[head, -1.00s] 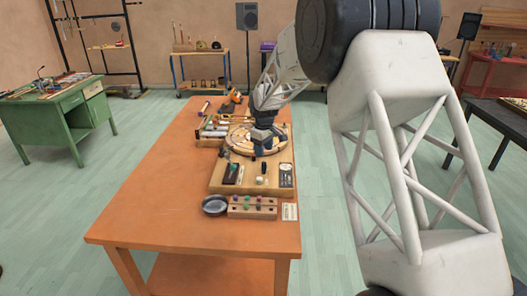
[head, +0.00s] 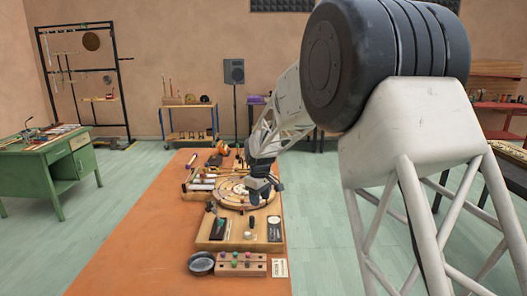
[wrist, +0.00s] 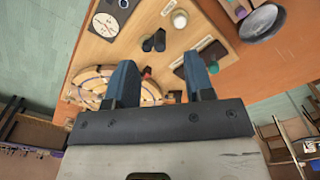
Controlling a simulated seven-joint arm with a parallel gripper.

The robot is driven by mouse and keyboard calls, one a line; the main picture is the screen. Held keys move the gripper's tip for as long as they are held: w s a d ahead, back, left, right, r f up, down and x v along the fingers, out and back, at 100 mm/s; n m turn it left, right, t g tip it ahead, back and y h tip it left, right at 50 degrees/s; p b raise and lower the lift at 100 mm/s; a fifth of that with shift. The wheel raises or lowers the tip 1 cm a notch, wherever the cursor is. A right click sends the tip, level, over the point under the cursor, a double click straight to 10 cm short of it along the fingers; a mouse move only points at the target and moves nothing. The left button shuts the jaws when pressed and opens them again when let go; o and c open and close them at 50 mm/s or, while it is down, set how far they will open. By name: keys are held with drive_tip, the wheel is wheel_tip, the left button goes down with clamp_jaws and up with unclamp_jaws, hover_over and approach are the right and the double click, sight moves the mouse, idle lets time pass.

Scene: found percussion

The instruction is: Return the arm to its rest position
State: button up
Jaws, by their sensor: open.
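My gripper (head: 262,192) hangs above the orange table, over the near right part of the round wooden ring piece (head: 232,192). In the wrist view my gripper (wrist: 160,82) shows two blue-grey fingers well apart, with nothing held between them. My white lattice arm reaches in from the right of the head view. Below and beyond the fingers in the wrist view lies a wooden board (wrist: 150,30) with small dark and white items. The round wooden piece also shows at the left of the wrist view (wrist: 92,84), partly hidden by a finger.
The orange table (head: 130,230) has bare room on its left side. A dark round dish (head: 201,263) and a wooden block with coloured pegs (head: 240,265) sit near its front. A green bench (head: 50,165) stands left. A shelf (head: 190,120) and a speaker (head: 234,72) stand behind.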

drive_tip(key=s+d+r+m, duration=0.2)
drive_tip(key=s+d+r, duration=0.2)
drive_tip(key=s, duration=0.4)
drive_tip(key=s+d+r+m+t, duration=0.1)
drive_tip(key=s+d+r, duration=0.4)
drive_tip(key=s, duration=0.4)
drive_tip(key=s+d+r+m, duration=0.2)
drive_tip(key=s+d+r, duration=0.2)
drive_tip(key=s, duration=0.4)
drive_tip(key=s+d+f+m, duration=0.1)
drive_tip(key=s+d+m, duration=0.1)
drive_tip(key=s, duration=1.1)
drive_tip(key=s+d+f+m+t, duration=0.1)
drive_tip(key=s+d+m, duration=0.2)
drive_tip(key=s, duration=1.1)
drive_tip(key=shift+s+d+f, duration=0.25)
drive_tip(key=shift+d+f, duration=0.05)
drive_tip(key=shift+d, duration=0.8)
